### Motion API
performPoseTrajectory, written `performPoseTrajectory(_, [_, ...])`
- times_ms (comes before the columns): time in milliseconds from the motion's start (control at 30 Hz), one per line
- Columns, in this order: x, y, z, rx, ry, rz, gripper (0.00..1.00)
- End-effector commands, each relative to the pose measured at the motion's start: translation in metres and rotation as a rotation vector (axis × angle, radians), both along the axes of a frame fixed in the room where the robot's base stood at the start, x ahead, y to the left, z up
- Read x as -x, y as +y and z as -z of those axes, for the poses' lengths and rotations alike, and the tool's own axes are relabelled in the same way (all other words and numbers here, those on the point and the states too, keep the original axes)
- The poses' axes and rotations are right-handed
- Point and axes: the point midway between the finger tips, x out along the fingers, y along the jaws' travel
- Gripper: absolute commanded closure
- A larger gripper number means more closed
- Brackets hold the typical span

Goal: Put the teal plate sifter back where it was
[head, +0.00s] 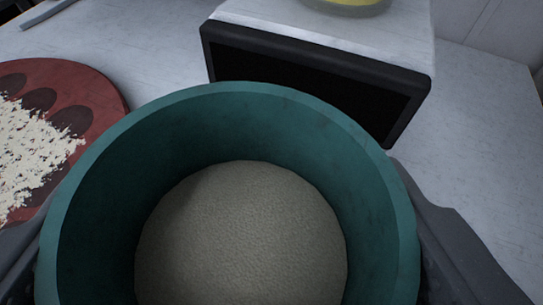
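The teal sifter (238,92) fills the lower middle of the head view. I look down into its round teal wall onto a pale beige, fine-textured bottom (240,235). My gripper (232,190) has a dark finger on each side of the sifter, one at the lower left and one at the right. The fingers appear pressed against its outer wall, and it seems to be held in front of the camera. The fingertips and the sifter's underside are hidden.
A white box-like appliance with a dark front (310,75) stands just behind the sifter, with a yellowish dish (347,5) on top. A red round plate with dark hollows (105,95), strewn with pale crumbs (30,150), lies left. The light table (480,140) is clear at right.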

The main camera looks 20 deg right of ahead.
Motion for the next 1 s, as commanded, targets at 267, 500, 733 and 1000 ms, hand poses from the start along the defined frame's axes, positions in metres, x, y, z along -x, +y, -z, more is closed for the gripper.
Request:
performPoseTrajectory(267, [-0.007, -0.004, 0.011, 0.0, 0.003, 0.001, 0.52])
performPoseTrajectory(500, [-0.008, -0.004, 0.037, 0.001, -0.001, 0.001, 0.52])
performPoseTrajectory(733, [-0.007, -0.004, 0.036, 0.001, -0.002, 0.001, 0.52])
performPoseTrajectory(1000, [-0.007, -0.004, 0.038, 0.001, -0.001, 0.001, 0.0])
